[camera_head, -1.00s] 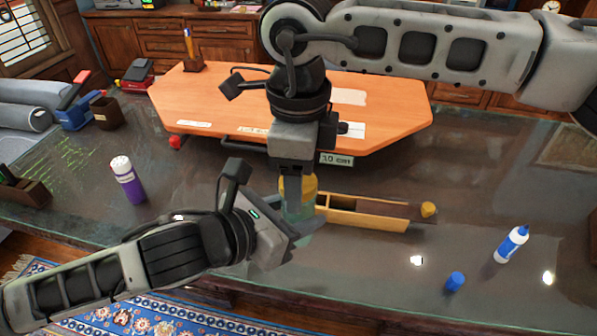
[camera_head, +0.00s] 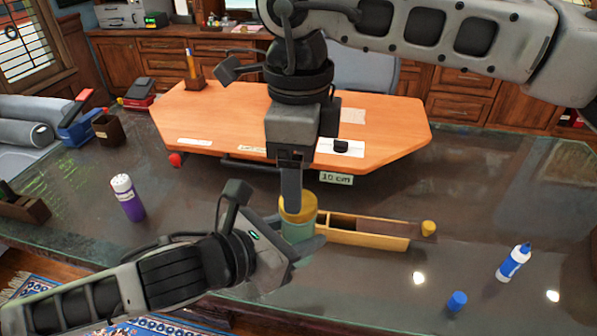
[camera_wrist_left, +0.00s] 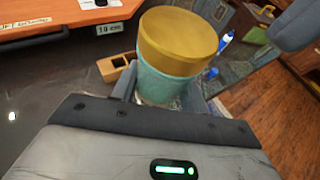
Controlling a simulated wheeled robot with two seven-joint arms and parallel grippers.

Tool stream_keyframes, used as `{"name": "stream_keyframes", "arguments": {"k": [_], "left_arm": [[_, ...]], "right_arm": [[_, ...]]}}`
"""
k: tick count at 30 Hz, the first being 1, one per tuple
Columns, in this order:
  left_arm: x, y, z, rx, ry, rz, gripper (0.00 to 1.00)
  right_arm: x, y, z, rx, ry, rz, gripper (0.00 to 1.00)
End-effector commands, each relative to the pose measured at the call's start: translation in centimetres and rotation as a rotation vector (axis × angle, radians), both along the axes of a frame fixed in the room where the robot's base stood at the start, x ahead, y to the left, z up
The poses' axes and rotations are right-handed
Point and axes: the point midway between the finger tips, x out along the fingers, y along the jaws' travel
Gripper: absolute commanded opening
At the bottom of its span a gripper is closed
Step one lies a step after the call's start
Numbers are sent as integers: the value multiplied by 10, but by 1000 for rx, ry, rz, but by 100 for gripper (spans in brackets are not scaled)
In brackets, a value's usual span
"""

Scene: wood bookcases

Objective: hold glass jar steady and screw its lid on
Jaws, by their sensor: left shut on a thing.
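The glass jar (camera_head: 298,232) is blue-green and stands near the front of the dark desk; it also shows in the left wrist view (camera_wrist_left: 167,86). Its gold lid (camera_head: 302,208) sits on its mouth, and in the left wrist view the lid (camera_wrist_left: 178,38) covers the whole top. I cannot tell how tight it is. My left gripper (camera_head: 305,246) is shut on the jar from the left, low on its body. My right gripper (camera_head: 291,207) points down from above, its fingertips overlapping the lid in the head view. Its finger gap and any contact are hidden.
A wooden tray (camera_head: 372,241) lies just right of the jar. A blue-capped bottle (camera_head: 514,262) and a blue cap (camera_head: 457,301) are at the right. A purple bottle (camera_head: 127,198) stands at the left. An orange board (camera_head: 230,125) is behind. The right desk area is mostly clear.

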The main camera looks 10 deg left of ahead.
Motion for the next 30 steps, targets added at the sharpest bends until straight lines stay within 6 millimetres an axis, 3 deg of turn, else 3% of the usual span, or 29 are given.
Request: {"name": "stream_keyframes", "arguments": {"k": [5, 11, 15, 19, 23, 27, 30], "left_arm": [[0, 0, 1, -1, -2, 0, 0], [0, 0, 1, -1, -2, 0, 0], [0, 0, 1, -1, -2, 0, 0], [0, 0, 1, -1, -2, 0, 0], [0, 0, 1, -1, -2, 0, 0], [0, 0, 1, -1, -2, 0, 0], [0, 0, 1, -1, -2, 0, 0]], "right_arm": [[-8, 11, 1, 58, 40, 14, 65], [-44, 68, 20, 368, 235, 40, 65], [-68, 118, 61, 678, 407, -19, 65], [-74, 155, 114, 963, 561, -140, 65], [-58, 181, 171, 1236, 705, -340, 65], [-13, 191, 222, 1490, 835, -662, 65], [28, 187, 239, 1613, 897, -947, 65]]}}
